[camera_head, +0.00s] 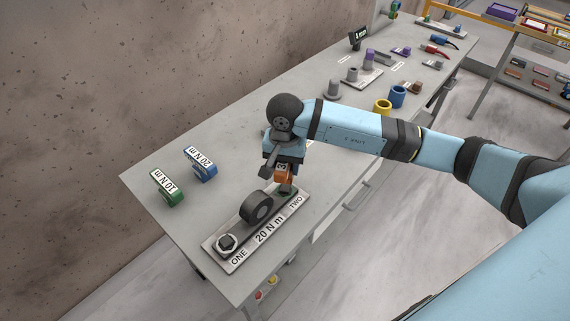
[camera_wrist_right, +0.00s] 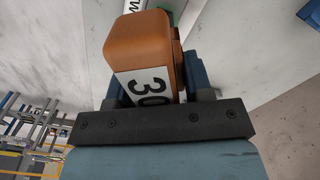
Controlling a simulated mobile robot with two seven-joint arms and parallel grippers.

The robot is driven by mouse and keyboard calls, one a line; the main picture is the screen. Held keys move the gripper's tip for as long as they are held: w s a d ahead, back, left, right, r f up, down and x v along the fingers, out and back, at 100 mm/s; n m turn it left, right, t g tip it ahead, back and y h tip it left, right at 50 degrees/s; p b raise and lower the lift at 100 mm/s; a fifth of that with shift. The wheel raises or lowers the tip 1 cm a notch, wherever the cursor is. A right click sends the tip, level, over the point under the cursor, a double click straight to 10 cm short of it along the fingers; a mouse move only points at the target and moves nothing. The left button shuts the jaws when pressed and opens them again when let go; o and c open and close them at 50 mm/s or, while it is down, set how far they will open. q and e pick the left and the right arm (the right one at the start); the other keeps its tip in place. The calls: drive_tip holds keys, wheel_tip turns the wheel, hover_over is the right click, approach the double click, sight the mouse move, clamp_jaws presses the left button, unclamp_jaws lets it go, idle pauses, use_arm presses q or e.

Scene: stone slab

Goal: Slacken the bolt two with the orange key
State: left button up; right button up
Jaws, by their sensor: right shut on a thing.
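The bolt plate (camera_head: 230,264) lies near the front end of the grey table, marked ONE, TWO and 20 N m. Bolt one (camera_head: 227,243) shows at its ONE end. A dark round roller-like piece (camera_head: 257,209) stands in the middle. My right gripper (camera_head: 284,167) is above the TWO end, shut on the orange key (camera_head: 283,174). The orange key fills the right wrist view (camera_wrist_right: 142,45), with a label that reads 30. My left gripper is not in view.
A green 10 N m key (camera_head: 166,187) and a blue 20 N m key (camera_head: 201,164) stand left of the plate. The table's left corner is clear.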

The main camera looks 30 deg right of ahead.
drive_tip(key=b, duration=0.4)
hover_over(285, 187)
drive_tip(key=shift+f, duration=2.15)
drive_tip(key=shift+b, duration=0.35)
drive_tip(key=shift+b, duration=0.3)
drive_tip(key=shift+f+b, duration=0.75)
drive_tip(key=shift+b, duration=0.15)
